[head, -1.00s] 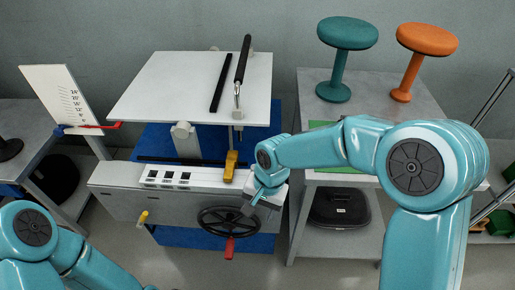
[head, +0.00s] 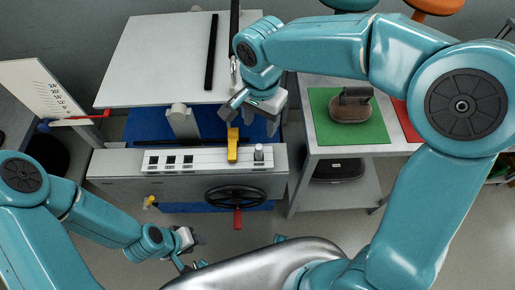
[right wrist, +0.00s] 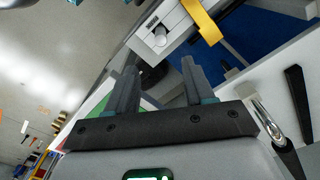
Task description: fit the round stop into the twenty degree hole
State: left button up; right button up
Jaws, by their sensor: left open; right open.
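A small grey cylinder, which looks like the round stop (head: 259,152), stands upright at the right end of the white panel (head: 215,160). It also shows in the right wrist view (right wrist: 160,38). Several dark square openings (head: 171,160) lie in the panel's left part; their labels are too small to read, so I cannot tell which is twenty degrees. My right gripper (head: 252,112) is open and empty, above and behind the stop, apart from it. Its spread fingers show in the right wrist view (right wrist: 158,82). My left gripper (head: 192,248) is open and empty, low in front of the machine.
A yellow lever (head: 232,145) stands on the panel just left of the stop. A handwheel (head: 235,198) with a red handle sits below. A tilted white table (head: 160,60) rises behind, with a scale board (head: 45,90) at left.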

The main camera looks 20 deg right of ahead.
aim_at(259, 146)
notch_tip(259, 146, down, 7)
jog(key=shift+s+a+f, duration=0.1)
jog(key=shift+s, duration=0.05)
notch_tip(259, 146, down, 5)
jog(key=shift+w+f, duration=0.25)
jog(key=shift+f, duration=0.2)
jog(key=shift+s, duration=0.1)
jog(key=shift+c, duration=0.3)
grip_shut()
